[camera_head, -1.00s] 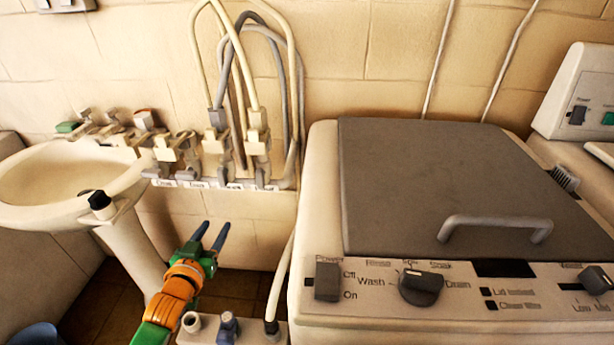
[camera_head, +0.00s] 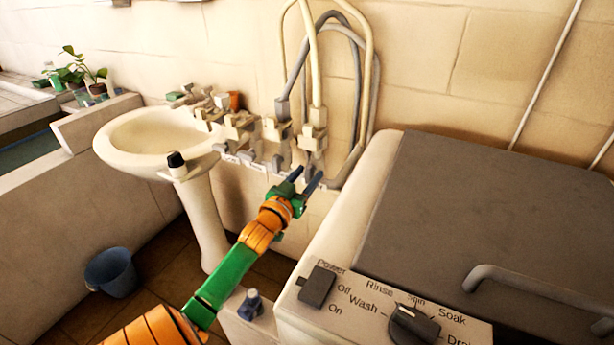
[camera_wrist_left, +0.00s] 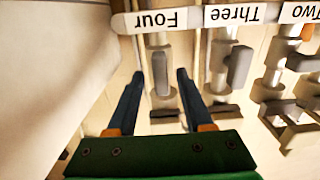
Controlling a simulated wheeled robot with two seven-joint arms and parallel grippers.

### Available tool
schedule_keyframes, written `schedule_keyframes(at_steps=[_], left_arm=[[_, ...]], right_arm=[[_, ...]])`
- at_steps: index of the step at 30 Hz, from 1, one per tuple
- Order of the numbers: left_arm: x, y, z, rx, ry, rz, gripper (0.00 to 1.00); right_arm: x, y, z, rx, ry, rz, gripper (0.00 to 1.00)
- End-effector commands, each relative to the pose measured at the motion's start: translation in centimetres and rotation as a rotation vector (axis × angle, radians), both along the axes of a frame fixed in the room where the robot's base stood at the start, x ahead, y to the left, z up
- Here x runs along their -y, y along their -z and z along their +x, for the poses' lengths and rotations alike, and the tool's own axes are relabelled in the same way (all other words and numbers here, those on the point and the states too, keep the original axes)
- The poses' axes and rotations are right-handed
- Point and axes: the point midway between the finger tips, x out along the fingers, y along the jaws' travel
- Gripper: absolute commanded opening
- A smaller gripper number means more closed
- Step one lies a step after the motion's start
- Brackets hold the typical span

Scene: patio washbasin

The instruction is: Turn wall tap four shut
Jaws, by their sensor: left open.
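Wall tap four (camera_wrist_left: 160,72) shows in the left wrist view under an upside-down "Four" label (camera_wrist_left: 160,20). Its grey lever lies about in line with the tap body. My left gripper (camera_wrist_left: 160,75) is open, with one blue finger on each side of the tap in that picture; I cannot tell whether either touches it. In the head view, tap four (camera_head: 313,138) is the rightmost of the row, with a cream hose on top. My left gripper (camera_head: 308,176) is just below it and partly hides its lower part. My right gripper is not in view.
Tap three (camera_wrist_left: 238,68) and tap two (camera_wrist_left: 275,75) stand beside tap four. A white basin (camera_head: 150,135) is to the left, a washing machine (camera_head: 450,220) close on the right. A blue bucket (camera_head: 112,270) stands on the floor. Hoses (camera_head: 365,90) loop above the taps.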

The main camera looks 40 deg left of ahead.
Motion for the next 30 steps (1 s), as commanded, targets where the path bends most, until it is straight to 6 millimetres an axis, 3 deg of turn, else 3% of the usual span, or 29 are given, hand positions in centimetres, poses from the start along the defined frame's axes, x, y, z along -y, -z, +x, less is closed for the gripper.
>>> schedule_keyframes(at_steps=[3,4,9,20,30], left_arm=[[0.0,0.0,0.0,0.000,0.000,0.000,0.51],[0.0,0.0,0.0,0.000,0.000,0.000,0.46],[0.0,0.0,0.0,0.000,0.000,0.000,0.00],[0.0,-0.1,0.0,-0.007,0.000,0.021,0.00],[0.1,-0.2,0.0,-0.069,-0.001,0.219,0.00]], right_arm=[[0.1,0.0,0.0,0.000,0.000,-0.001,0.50],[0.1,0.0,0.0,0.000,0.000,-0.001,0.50],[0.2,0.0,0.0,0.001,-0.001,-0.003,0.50],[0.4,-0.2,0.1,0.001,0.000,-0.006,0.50],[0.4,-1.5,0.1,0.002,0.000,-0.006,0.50]])
